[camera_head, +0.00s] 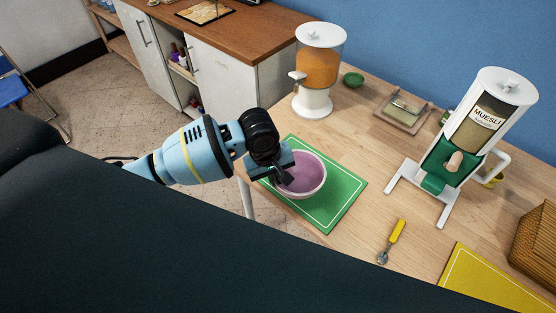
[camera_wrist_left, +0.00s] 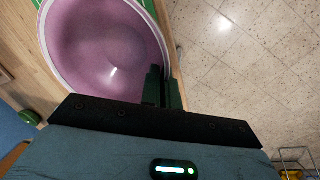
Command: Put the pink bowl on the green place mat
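The pink bowl (camera_head: 304,174), with a white rim, is upright over the upper left part of the green place mat (camera_head: 335,205). Whether its base touches the mat is hard to tell. My left gripper (camera_head: 284,177) is at the bowl's left rim. In the left wrist view, the fingers (camera_wrist_left: 163,88) are close together with the rim of the bowl (camera_wrist_left: 100,50) between them. My right gripper is not in view.
A white dispenser with orange contents (camera_head: 318,70) stands behind the mat, and a muesli dispenser (camera_head: 470,135) stands to the right. A yellow-handled spoon (camera_head: 392,240) lies right of the mat, near a yellow mat (camera_head: 485,285) and a wicker basket (camera_head: 536,245). The table's left edge is close to the bowl.

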